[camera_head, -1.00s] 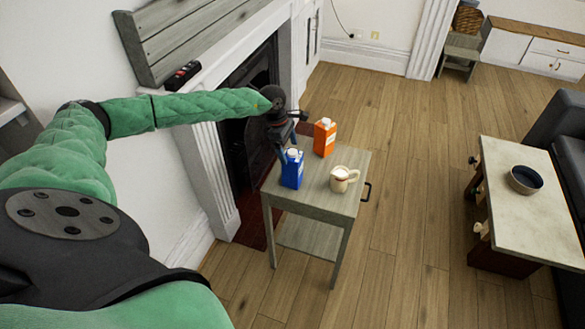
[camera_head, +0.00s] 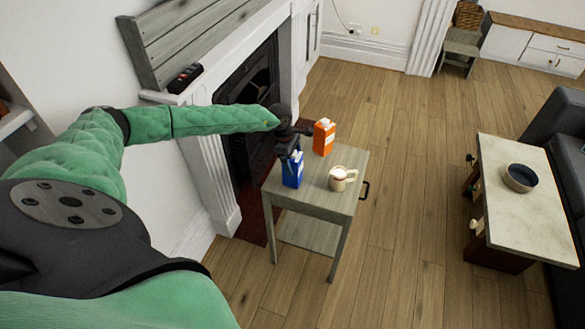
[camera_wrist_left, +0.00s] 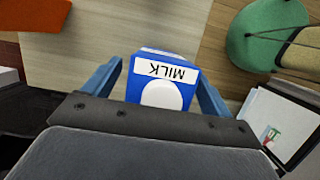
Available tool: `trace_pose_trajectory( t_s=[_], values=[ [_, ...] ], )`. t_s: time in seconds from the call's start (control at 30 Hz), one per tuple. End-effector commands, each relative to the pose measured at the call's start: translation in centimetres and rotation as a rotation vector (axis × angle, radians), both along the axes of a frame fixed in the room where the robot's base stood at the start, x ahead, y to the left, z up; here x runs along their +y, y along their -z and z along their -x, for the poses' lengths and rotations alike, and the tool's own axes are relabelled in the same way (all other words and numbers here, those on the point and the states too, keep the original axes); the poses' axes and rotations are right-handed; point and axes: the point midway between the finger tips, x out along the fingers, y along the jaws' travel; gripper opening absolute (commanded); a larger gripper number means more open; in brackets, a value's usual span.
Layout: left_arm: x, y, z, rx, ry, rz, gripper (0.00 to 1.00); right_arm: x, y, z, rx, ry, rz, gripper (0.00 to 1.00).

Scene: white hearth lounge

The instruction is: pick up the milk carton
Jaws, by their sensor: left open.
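The blue milk carton (camera_head: 292,174) stands upright on the small grey side table (camera_head: 330,187), near its left edge. In the left wrist view the carton (camera_wrist_left: 162,72) shows its white MILK label and white cap between the two blue fingers. My left gripper (camera_head: 290,156) is at the top of the carton, open, with one finger on each side. Whether the fingers touch the carton cannot be told. My right gripper is not in view.
An orange carton (camera_head: 324,137) stands behind the milk carton, and a cream mug (camera_head: 341,178) stands to its right. The fireplace (camera_head: 240,120) is close on the left. A low table with a dark bowl (camera_head: 520,178) stands at the far right, with open floor between.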

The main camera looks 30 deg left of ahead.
Motion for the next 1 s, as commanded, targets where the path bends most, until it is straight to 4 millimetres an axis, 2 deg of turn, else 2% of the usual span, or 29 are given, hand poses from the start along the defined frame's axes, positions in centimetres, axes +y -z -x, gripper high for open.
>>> trace_pose_trajectory(
  t_s=[0.13,0.5,0.53,0.57,0.93,1.0],
  values=[
    [0.0,0.0,0.0,0.000,0.000,0.000,0.83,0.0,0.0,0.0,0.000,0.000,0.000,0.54],
    [0.0,0.0,0.0,0.000,0.000,0.000,0.10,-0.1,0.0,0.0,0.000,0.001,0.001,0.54],
    [0.0,-0.1,-0.1,-0.001,0.001,0.000,0.09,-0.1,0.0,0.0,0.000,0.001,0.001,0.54],
    [0.0,-0.1,-0.1,-0.001,0.001,0.000,0.02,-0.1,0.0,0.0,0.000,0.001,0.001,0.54],
    [0.0,-0.7,-0.1,-0.002,0.001,-0.001,0.01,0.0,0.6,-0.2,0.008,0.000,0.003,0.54],
    [0.0,-1.3,-0.1,-0.004,0.002,0.000,0.01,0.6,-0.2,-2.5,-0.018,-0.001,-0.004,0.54]
  ],
)
